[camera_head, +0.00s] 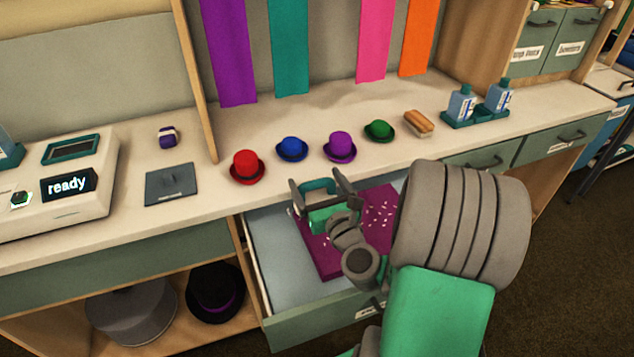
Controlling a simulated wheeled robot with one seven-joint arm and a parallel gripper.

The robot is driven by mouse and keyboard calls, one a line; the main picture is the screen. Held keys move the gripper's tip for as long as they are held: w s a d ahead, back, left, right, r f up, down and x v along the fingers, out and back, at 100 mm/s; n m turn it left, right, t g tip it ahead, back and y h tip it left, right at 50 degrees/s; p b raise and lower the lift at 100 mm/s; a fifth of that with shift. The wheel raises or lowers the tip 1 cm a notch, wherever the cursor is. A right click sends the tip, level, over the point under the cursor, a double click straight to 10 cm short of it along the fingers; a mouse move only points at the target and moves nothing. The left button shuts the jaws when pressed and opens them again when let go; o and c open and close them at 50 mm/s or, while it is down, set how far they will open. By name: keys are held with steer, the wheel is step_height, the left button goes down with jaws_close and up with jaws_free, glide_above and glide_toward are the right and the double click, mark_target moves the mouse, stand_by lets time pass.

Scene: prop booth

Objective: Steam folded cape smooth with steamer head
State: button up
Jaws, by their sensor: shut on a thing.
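The folded cape (382,222) is a flat purple piece with white flecks, lying in an open drawer (275,262) below the counter. My gripper (318,190) is over the left part of the cape. It is shut on a green-teal block with a loop-like handle, which looks like the steamer head (325,216). I cannot tell whether the steamer head touches the cape. My wrist and arm hide the right and near parts of the cape.
Small red (247,167), blue (292,150), purple (340,146) and green (379,131) hats line the counter behind the drawer, beside a brush (419,123). Bottles (461,104) stand in a teal tray. A console (62,185) reading "ready" and a grey pad (170,186) are left.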

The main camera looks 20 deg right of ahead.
stand_by(0.3)
step_height(320, 180, up, 15)
steer(key=p, duration=1.6)
